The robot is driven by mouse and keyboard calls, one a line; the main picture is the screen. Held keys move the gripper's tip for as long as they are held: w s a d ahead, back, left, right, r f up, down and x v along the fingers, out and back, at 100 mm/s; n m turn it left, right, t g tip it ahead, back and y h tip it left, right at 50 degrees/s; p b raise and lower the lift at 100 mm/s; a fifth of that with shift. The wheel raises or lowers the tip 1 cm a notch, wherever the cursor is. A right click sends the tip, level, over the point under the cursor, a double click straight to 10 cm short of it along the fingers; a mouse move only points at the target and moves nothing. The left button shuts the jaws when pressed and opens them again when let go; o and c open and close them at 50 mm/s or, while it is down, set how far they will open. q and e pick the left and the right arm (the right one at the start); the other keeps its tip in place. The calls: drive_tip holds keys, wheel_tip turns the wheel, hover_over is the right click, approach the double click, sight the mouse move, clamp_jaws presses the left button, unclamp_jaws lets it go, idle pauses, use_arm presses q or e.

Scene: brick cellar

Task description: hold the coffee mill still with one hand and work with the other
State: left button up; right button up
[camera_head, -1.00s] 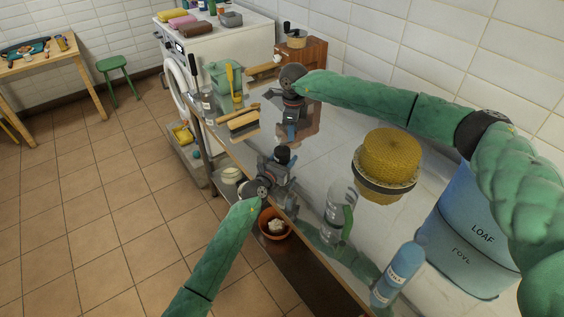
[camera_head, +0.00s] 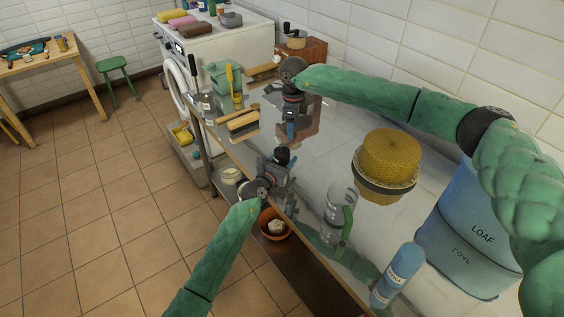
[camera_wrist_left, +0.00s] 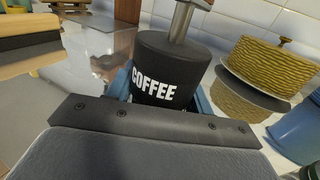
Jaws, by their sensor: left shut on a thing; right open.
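The coffee mill (camera_wrist_left: 160,75) is a dark cylinder with white COFFEE lettering and a metal shaft rising from its top, cut off by the upper edge of the left wrist view. My left gripper (camera_head: 274,174) is shut on it at the near edge of the shiny table; blue finger parts show on both sides of it in the wrist view. In the head view only the mill's dark top (camera_head: 282,155) shows clearly above the gripper. My right gripper (camera_head: 291,130) is open and empty, pointing down over the table behind the mill and apart from it.
On the reflective table (camera_head: 310,170) stand a yellow woven basket (camera_head: 390,155), a clear bottle (camera_head: 338,205), a blue bottle (camera_head: 398,273) and a blue LOAF bin (camera_head: 465,235). An orange bowl (camera_head: 274,224) sits below the edge.

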drive_tip(key=shift+r, duration=2.55)
use_arm(q)
drive_tip(key=o, duration=1.2)
drive_tip(key=v, duration=1.2)
